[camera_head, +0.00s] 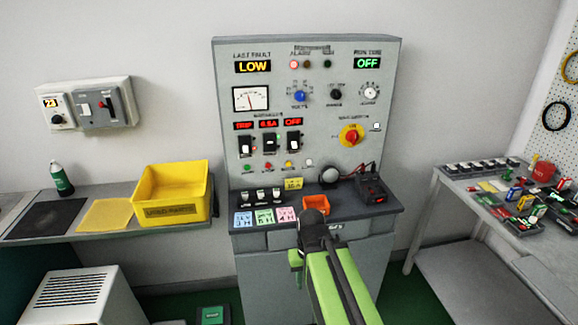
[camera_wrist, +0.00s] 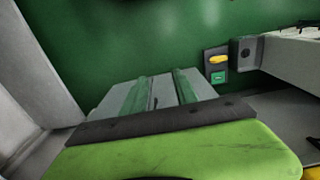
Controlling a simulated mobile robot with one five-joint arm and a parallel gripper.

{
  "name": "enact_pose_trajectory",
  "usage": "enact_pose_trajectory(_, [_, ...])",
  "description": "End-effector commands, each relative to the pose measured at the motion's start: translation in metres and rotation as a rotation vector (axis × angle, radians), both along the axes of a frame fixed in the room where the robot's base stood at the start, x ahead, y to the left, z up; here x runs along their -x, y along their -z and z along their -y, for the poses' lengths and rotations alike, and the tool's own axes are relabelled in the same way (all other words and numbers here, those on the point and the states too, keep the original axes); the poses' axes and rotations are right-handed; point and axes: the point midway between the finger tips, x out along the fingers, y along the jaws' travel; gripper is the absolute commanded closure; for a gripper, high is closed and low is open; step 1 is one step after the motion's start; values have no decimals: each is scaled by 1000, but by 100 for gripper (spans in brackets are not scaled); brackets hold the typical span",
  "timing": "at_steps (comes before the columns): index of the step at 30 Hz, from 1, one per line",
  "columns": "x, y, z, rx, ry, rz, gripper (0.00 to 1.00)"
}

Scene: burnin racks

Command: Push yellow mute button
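The grey test panel (camera_head: 222,110) stands in the middle of the head view. A small yellow button (camera_head: 289,164) sits in a row on its lower face, between a red button (camera_head: 268,166) and a white one (camera_head: 309,165); I cannot read its label. My green arm reaches from the bottom edge in front of the panel's console. My gripper (camera_head: 296,262) is mostly hidden by the arm, below the console and apart from the yellow button. In the wrist view my gripper (camera_wrist: 160,93) points towards the green floor, with nothing seen held; its opening is unclear.
The console carries an orange tray (camera_head: 316,204), coloured cards and a black device (camera_head: 371,190). A yellow bin (camera_head: 170,192) stands on the left shelf. A cluttered bench (camera_head: 470,195) is at right. A yellow part (camera_wrist: 218,59) on a plate shows in the wrist view.

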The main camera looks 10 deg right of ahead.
Motion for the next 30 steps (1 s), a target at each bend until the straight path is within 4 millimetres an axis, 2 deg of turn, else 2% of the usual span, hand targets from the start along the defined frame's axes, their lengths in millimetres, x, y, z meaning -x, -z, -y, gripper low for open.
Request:
enact_pose_trajectory(1, [0, 0, 0, 0, 0, 0, 73])
enact_pose_trajectory(7, [0, 0, 0, 0, 0, 0, 99])
enact_pose_trajectory(8, [0, 0, 0, 0, 0, 0, 100])
enact_pose_trajectory(30, [0, 0, 0, 0, 0, 0, 100])
